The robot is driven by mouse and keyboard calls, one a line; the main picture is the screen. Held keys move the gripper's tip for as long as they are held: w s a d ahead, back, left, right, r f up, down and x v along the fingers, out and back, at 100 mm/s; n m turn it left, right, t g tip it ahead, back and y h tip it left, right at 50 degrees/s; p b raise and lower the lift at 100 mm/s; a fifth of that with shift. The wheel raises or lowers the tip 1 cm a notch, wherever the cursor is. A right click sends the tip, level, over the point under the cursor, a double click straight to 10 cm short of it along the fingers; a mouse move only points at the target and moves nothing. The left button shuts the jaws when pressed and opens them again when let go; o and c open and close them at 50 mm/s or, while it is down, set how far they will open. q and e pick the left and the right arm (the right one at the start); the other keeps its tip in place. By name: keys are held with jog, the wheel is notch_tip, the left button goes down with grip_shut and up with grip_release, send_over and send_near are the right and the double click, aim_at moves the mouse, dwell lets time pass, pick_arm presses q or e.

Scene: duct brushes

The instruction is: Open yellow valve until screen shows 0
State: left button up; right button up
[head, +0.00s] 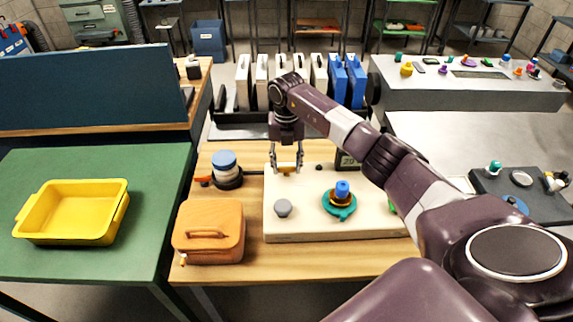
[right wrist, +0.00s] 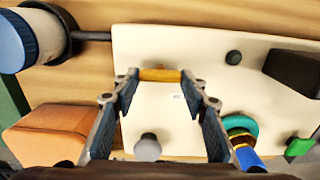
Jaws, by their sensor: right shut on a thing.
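The yellow valve (head: 287,169) is a small yellow bar at the back left of a cream panel (head: 305,226) on the wooden table. My right gripper (head: 286,165) reaches down from above, its fingers shut on the valve's two ends. In the right wrist view the valve (right wrist: 160,75) spans the gap between the fingertips. The screen (head: 348,161) is a dark box at the panel's back edge, partly hidden by my right arm. Its light digits look like a 2 and a 0, but I cannot read them all. My left gripper is out of view.
The panel also bears a grey knob (head: 283,208), a teal and blue valve (head: 341,200) and a green part (right wrist: 299,146). An orange case (head: 209,232) and a blue-topped cylinder (head: 224,164) stand left of it. A yellow tray (head: 70,211) sits on the green table.

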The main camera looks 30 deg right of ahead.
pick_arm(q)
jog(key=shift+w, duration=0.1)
pick_arm(e)
jog(key=shift+n+b, duration=0.3)
jog(key=shift+n, duration=0.2)
jog(key=shift+d+n+b, duration=0.1)
jog(key=shift+n+b, duration=0.25)
jog(key=shift+n, duration=0.25)
jog(key=n+b, duration=0.2)
jog(key=n, duration=0.3)
jog(key=n+b, duration=0.2)
jog(key=n, duration=0.3)
jog(key=shift+d+n, duration=0.15)
jog(key=shift+n, duration=0.25)
pick_arm(q)
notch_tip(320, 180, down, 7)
jog(key=b, duration=0.1)
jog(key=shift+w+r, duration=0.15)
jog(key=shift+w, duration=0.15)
pick_arm(e)
jog(key=shift+n, duration=2)
jog(key=shift+w+r, duration=0.1)
jog(key=o, duration=1.2)
jog(key=shift+c, duration=0.2)
